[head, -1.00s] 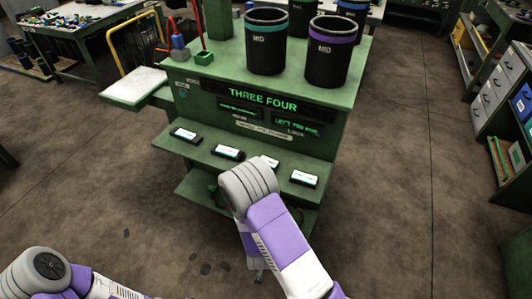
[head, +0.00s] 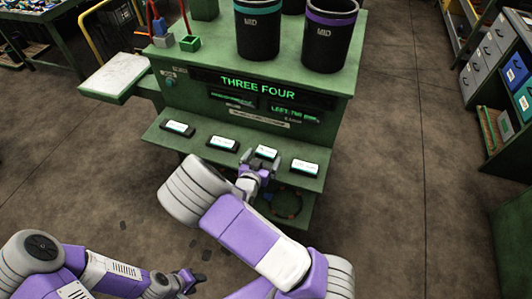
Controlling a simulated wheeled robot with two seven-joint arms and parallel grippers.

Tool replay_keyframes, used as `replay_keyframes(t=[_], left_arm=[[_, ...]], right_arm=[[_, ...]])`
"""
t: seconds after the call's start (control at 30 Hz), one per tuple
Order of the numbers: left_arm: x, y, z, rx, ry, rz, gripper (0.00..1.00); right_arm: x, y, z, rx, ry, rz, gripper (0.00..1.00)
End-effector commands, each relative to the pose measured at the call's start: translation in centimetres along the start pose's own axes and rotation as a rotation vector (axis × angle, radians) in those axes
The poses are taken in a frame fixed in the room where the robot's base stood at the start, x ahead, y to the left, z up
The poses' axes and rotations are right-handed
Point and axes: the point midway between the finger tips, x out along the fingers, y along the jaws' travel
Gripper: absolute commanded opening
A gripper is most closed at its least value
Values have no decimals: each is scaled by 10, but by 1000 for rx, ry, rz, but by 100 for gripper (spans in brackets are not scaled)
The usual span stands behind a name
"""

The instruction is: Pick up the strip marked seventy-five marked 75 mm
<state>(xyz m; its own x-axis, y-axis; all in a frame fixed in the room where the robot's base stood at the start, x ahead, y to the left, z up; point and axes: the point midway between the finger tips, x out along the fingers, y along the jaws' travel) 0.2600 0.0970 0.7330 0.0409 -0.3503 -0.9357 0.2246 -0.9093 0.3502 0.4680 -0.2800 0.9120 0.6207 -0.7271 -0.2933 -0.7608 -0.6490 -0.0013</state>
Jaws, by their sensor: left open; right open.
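Several small dark blocks with white labels sit in a row on the green shelf (head: 160,140) of the console: a far-left one (head: 178,128), a second one (head: 223,143), a third one (head: 265,152) and a far-right one (head: 305,167). The label print is too small to read, so I cannot tell which is marked 75 mm. My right gripper (head: 262,166) is open at the front edge of the third block; I cannot tell whether it touches. My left gripper (head: 190,279) is open and empty, low in front of the console.
The green console has a lit panel reading "THREE FOUR" (head: 258,87). Two dark bins, one teal-rimmed (head: 259,32) and one purple-rimmed (head: 328,40), stand on top. A lower shelf holds a ring-like item (head: 287,204). Floor is clear to the right.

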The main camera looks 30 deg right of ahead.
Motion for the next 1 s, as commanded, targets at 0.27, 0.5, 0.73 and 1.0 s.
replay_keyframes(t=[0.27,0.5,0.73,1.0], left_arm=[[4,-1,0,0,1,0,43],[3,-1,0,0,1,0,43],[3,-1,0,0,1,0,43],[3,-1,0,0,1,0,43]], right_arm=[[27,-1,0,-1,-1,-1,100],[27,-1,-1,-1,-2,-1,92],[27,-1,-1,-1,-2,0,57],[26,-1,-3,0,-2,-1,52]])
